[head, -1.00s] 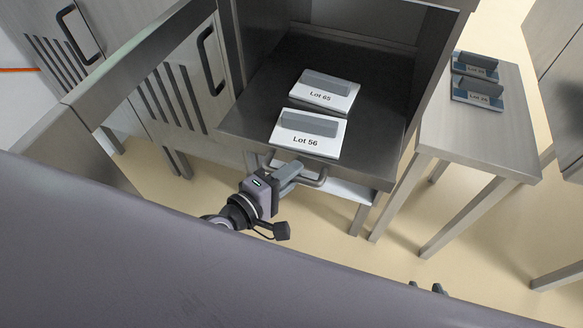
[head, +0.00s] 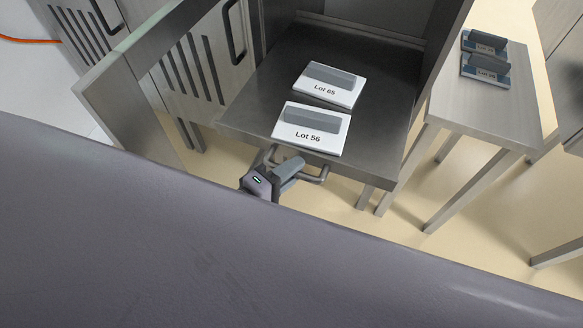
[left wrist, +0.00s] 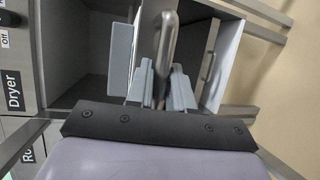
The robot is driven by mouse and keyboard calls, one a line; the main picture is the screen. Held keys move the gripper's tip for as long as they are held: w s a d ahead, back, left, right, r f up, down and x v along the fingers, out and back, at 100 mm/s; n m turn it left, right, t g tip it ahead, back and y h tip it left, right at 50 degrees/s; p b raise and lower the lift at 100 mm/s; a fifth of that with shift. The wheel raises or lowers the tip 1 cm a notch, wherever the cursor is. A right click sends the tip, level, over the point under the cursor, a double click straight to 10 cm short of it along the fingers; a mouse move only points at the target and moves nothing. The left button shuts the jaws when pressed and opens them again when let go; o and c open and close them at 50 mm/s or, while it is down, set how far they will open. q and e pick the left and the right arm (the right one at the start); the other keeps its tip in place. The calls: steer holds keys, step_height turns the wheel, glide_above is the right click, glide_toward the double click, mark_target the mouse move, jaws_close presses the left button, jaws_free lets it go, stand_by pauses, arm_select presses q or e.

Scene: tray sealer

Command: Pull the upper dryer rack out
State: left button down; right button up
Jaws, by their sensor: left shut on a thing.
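The upper dryer rack (head: 375,115) is a dark metal shelf standing out from the open dryer cabinet. Two white-based trays with grey blocks lie on it, Lot 65 (head: 343,97) behind and Lot 56 (head: 284,133) near the front edge. A bar handle (head: 322,176) is on the rack's front. My left gripper (head: 291,170) is at the left part of this handle. In the left wrist view, its grey fingers (left wrist: 160,88) are closed around the metal bar (left wrist: 167,45). My right gripper is not in view.
A side table (head: 495,105) on the right holds two blue-based trays (head: 486,72). An open cabinet door (head: 135,80) stands left of the rack. The wrist view shows a Dryer label (left wrist: 13,90) and another handle (left wrist: 209,62). Floor is clear below the rack.

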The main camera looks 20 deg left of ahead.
arm_select(q)
steer(key=c, duration=1.1)
jaws_free()
steer(key=shift+s, duration=0.1)
steer(key=v, duration=0.7)
